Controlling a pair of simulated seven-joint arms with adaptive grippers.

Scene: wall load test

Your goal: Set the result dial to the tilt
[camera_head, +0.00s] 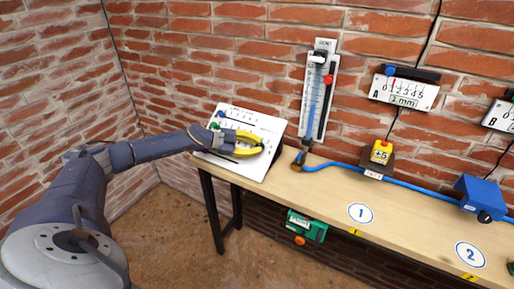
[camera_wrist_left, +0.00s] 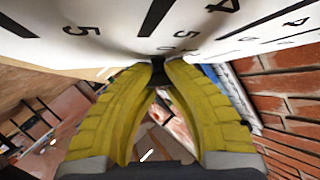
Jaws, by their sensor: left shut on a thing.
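A white panel (camera_head: 272,132) with printed scales leans on the left end of the bench; its scales also show upside down in the wrist view (camera_wrist_left: 225,28). My left gripper (camera_head: 261,146), with yellow fingers, is at the panel's front. In the wrist view its fingertips (camera_wrist_left: 158,68) are closed on a small dark knob (camera_wrist_left: 157,72) at the panel's face; the fingers hide most of it. A green knob (camera_head: 214,125) and a blue knob (camera_head: 221,113) sit at the panel's left. A gauge (camera_head: 403,92) marked A, with a scale and a "1 mm" window, hangs on the wall. My right gripper is not in view.
A vertical tube gauge (camera_head: 312,112) with a red marker (camera_head: 328,79) stands behind the bench (camera_head: 320,181). A blue hose (camera_head: 415,186) runs along the bench past a yellow block (camera_head: 381,152) to a blue box (camera_head: 482,197). A green device (camera_head: 306,226) hangs at the front edge.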

